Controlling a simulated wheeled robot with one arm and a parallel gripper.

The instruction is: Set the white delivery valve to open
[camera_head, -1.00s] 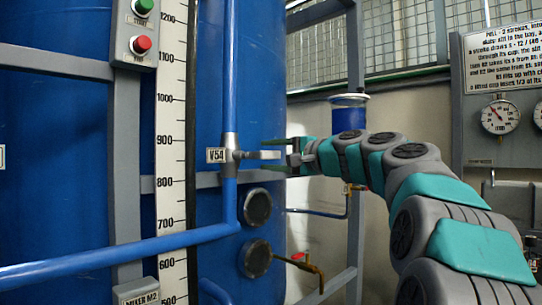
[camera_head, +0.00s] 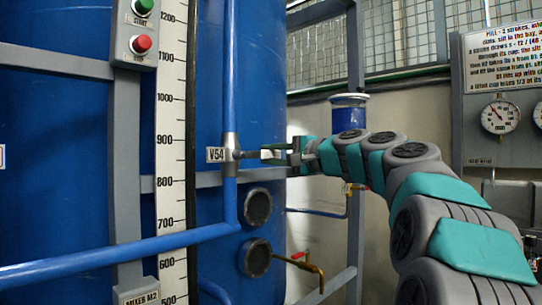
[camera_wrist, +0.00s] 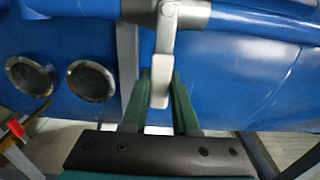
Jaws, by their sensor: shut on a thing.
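The valve (camera_head: 230,146) marked V54 sits on a vertical blue pipe in front of a blue tank. Its pale grey-white lever (camera_head: 249,154) points right, about level and across the pipe. My gripper (camera_head: 272,153) is shut on the outer part of the lever from the right. It also shows in the wrist view (camera_wrist: 161,78). The fingers partly hide the lever's end in the head view.
A blue pipe (camera_head: 120,258) runs across below the valve. Two round dark ports (camera_head: 257,207) and a red-handled tap (camera_head: 298,256) are below the gripper. A button box (camera_head: 141,30) and a scale (camera_head: 170,120) stand left. Gauges (camera_head: 499,117) are at right.

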